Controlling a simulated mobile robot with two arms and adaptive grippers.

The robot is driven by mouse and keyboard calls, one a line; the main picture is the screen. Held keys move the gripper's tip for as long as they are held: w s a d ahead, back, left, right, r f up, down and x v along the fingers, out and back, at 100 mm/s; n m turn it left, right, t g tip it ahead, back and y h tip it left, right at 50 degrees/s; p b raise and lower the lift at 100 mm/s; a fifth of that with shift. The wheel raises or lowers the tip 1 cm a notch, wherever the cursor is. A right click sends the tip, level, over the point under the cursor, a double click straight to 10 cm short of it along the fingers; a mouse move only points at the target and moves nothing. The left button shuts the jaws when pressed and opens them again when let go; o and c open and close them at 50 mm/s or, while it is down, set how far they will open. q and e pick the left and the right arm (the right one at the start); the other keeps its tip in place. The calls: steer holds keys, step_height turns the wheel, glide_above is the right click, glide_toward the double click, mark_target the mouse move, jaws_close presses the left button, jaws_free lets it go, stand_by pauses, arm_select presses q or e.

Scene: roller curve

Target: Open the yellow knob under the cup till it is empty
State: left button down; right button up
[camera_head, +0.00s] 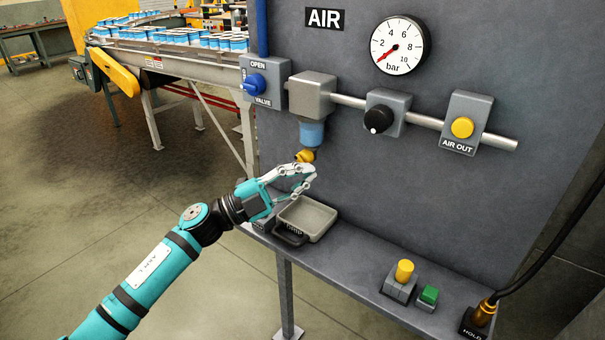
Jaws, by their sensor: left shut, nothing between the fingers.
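The cup (311,132) is a blue translucent bowl under a grey block on the panel. The yellow knob (305,156) sits at its lower end. Whether there is liquid in the cup is too small to tell. My left gripper (311,172) is shut and empty, just below the yellow knob; I cannot tell whether it touches the knob. A grey drain tray (322,213) with a dark handle stands on the shelf below, partly behind the gripper. My right gripper is not in view.
A blue valve handle (254,84) is left of the cup. A black knob (378,119), an AIR OUT button (462,128) and a gauge (399,45) reading near zero are to the right. The shelf holds yellow (404,271) and green (429,295) parts. A can conveyor (180,66) stands behind.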

arm_select(q)
steer(key=shift+w+a+f+m+g+y+p, duration=0.1)
steer(key=shift+f+m+g+y+p, duration=0.1)
steer(key=shift+m+g+y+p, duration=0.5)
stand_by(1.7)
steer(key=shift+r, duration=0.1)
